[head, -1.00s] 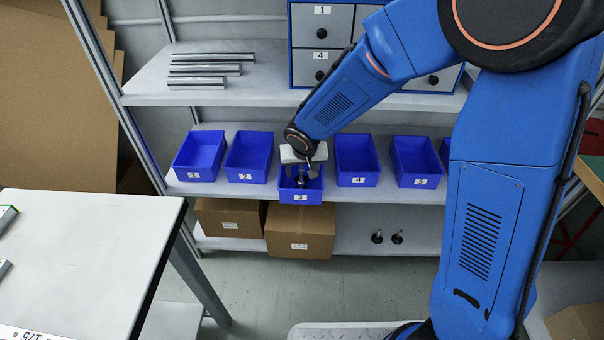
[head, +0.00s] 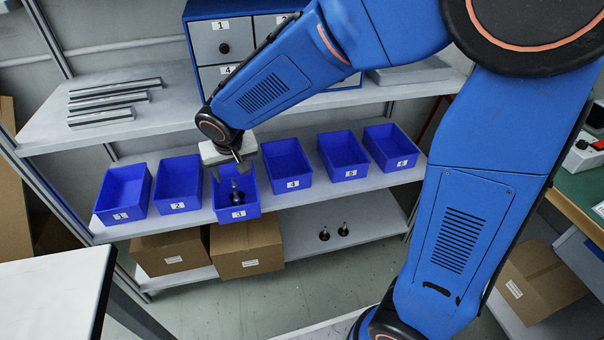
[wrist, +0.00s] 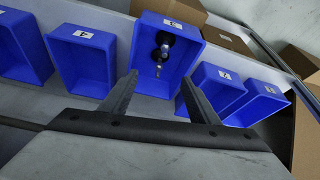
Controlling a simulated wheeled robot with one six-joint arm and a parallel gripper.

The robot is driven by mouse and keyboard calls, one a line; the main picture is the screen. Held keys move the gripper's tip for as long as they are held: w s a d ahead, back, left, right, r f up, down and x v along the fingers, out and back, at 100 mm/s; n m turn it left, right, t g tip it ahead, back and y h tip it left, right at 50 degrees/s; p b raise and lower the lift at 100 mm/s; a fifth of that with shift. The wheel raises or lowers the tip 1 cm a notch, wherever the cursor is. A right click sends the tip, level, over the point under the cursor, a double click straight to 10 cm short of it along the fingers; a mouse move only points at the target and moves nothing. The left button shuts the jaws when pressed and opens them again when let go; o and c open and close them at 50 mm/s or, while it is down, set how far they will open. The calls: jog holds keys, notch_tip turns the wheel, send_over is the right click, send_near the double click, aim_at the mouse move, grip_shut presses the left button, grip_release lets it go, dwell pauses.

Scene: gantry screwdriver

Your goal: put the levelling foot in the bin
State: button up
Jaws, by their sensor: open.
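My gripper (head: 232,174) is open above bin 3 (head: 222,215), a blue open-topped bin on the middle shelf. A levelling foot (head: 238,197), with a black round base and a metal stem, lies inside bin 3. In the wrist view, the dark base and silver stem of the foot (wrist: 164,43) show inside the bin (wrist: 141,45), beyond the tips of my gripper (wrist: 160,84). The fingers are apart with nothing between them. I cannot tell whether more than one foot is in the bin. Two more levelling feet (head: 324,235) (head: 343,230) stand on the lower shelf.
Blue numbered bins flank bin 3, including bin 2 (head: 178,207) and bin 4 (head: 292,185). Metal bars (head: 108,105) and a drawer cabinet (head: 225,47) are on the upper shelf. Cardboard boxes (head: 246,262) sit below. A pale table (head: 50,295) is at the lower left.

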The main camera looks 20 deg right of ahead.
jog(key=s+d+r+m, duration=0.1)
jog(key=s+d+r, duration=0.3)
jog(key=d, duration=0.5)
jog(key=s+d+r, duration=0.4)
jog(key=d, duration=0.5)
jog(key=s+d, duration=0.5)
jog(key=s, duration=0.3)
jog(key=s+d+r, duration=0.1)
jog(key=s+d, duration=0.5)
jog(key=s, duration=0.3)
jog(key=shift+s+r+h, duration=0.3)
